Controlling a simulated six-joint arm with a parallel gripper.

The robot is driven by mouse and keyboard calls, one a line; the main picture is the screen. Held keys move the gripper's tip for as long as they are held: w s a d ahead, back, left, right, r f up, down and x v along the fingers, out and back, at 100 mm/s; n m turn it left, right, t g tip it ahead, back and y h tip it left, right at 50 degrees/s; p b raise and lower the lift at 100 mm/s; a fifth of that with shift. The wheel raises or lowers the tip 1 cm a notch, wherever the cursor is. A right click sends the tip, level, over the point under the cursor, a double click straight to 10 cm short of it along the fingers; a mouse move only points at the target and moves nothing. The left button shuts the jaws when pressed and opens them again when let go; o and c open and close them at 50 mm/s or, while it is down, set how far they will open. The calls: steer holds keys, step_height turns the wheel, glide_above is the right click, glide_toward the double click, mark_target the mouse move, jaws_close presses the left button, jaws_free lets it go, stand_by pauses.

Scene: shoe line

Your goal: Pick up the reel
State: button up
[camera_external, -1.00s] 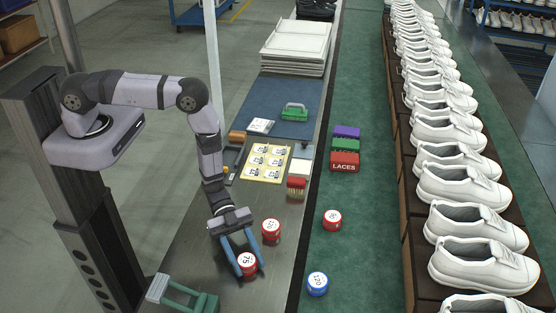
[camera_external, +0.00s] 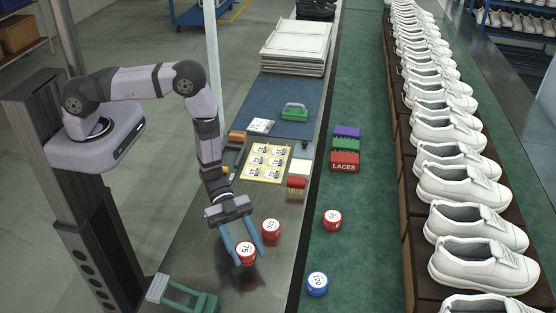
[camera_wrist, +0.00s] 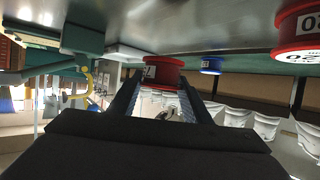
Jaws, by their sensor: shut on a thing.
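The red reel with a white top marked 75 (camera_external: 246,254) is between the blue fingers of my gripper (camera_external: 244,252), above the metal bench near its front. In the wrist view the same reel (camera_wrist: 163,72) sits between the two finger ends, and my gripper (camera_wrist: 160,88) is shut on it. The reel looks slightly raised and a little tilted. A second red reel (camera_external: 271,230) stands on the bench just right of my gripper, and it shows large in the wrist view (camera_wrist: 295,32).
Another red reel (camera_external: 333,219) and a blue reel (camera_external: 317,283) lie on the green belt (camera_external: 345,260). A green frame-like thing (camera_external: 190,297) stands at the bench front. A yellow board with cards (camera_external: 265,162) and lace boxes (camera_external: 345,162) are farther back. White shoes (camera_external: 465,187) line the right.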

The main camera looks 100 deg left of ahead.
mark_target(246, 249)
steer(key=shift+r+b, duration=0.5)
steer(key=shift+r, duration=2.1)
steer(key=w+a+f+n+t+y+b, duration=0.3)
steer(key=w+a+n+t+y+b, duration=0.25)
steer(key=w+a, duration=0.85)
steer(key=w+a+r+n+g+y+b, duration=0.1)
steer(key=w+a+n+y+b, duration=0.2)
steer(key=a+b, duration=0.3)
steer(key=w+a+r+n+g+y+b, duration=0.1)
steer(key=w+a+n+y+b, duration=0.2)
steer(key=a, duration=0.6)
steer(key=w+a+r+n+g+y+b, duration=0.1)
steer(key=w+a+n+y+b, duration=0.2)
steer(key=a+n+y+b, duration=0.2)
steer(key=shift+a+r+y+b, duration=0.15)
steer(key=shift+a+y+b, duration=0.7)
steer(key=shift+a+b, duration=1.2)
steer(key=shift+d+n+b, duration=0.25)
steer(key=shift+d+b, duration=0.1)
steer(key=shift+d, duration=0.05)
steer(key=shift+f+b, duration=2.1)
steer(key=shift+f, duration=2.9)
